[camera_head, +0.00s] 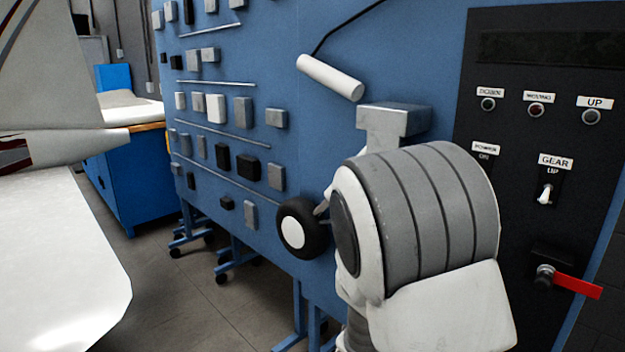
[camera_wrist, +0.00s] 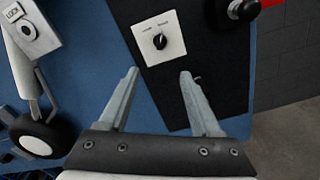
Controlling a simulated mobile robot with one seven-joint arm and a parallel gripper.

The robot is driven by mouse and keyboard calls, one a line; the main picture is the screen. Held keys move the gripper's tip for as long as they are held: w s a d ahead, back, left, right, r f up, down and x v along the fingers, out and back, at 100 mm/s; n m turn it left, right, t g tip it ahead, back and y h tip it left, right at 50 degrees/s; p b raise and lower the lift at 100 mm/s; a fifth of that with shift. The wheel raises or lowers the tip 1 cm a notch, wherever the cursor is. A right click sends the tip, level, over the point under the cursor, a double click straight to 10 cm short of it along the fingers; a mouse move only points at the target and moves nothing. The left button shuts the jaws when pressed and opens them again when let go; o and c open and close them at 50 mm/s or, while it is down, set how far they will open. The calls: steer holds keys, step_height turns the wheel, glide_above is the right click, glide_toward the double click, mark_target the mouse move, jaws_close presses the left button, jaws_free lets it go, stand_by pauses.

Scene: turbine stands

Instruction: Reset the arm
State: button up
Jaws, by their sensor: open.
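My gripper (camera_wrist: 160,85) is open and empty in the wrist view, its two grey fingers apart in front of the black control panel (camera_wrist: 185,60). A white plate with a black rotary knob (camera_wrist: 160,41) shows on the panel just beyond the fingertips. In the head view my white and grey arm stands in front of the blue board and covers part of the black panel (camera_head: 540,130). The gripper's fingers are hidden in that view.
The panel carries several indicators, a gear toggle switch (camera_head: 545,194) and a red-handled lever (camera_head: 577,286). A landing-gear wheel (camera_head: 293,232) sits on the blue board (camera_head: 270,60), left of my arm. A white aircraft part (camera_head: 60,260) is at left; grey floor (camera_head: 190,300) shows between.

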steer(key=s+d+r+m+g+y, duration=0.1)
steer(key=s+d+m+g, duration=0.2)
steer(key=s+m+g, duration=0.5)
steer(key=s+d+r+m+g+y, duration=0.2)
steer(key=s+d+m+g, duration=0.1)
steer(key=s+m, duration=0.55)
steer(key=s+a+r+m+t+y, duration=0.2)
steer(key=s+a+y, duration=0.2)
steer(key=a, duration=0.3)
steer(key=s+a+r+m+t+y+p, duration=0.1)
steer(key=s+a+r+m+y, duration=0.1)
steer(key=a+y, duration=0.3)
steer(key=s+a+m, duration=0.1)
steer(key=a, duration=0.1)
steer(key=shift+s+a+r+m+t+y, duration=0.35)
steer(key=shift+a+t+y, duration=0.05)
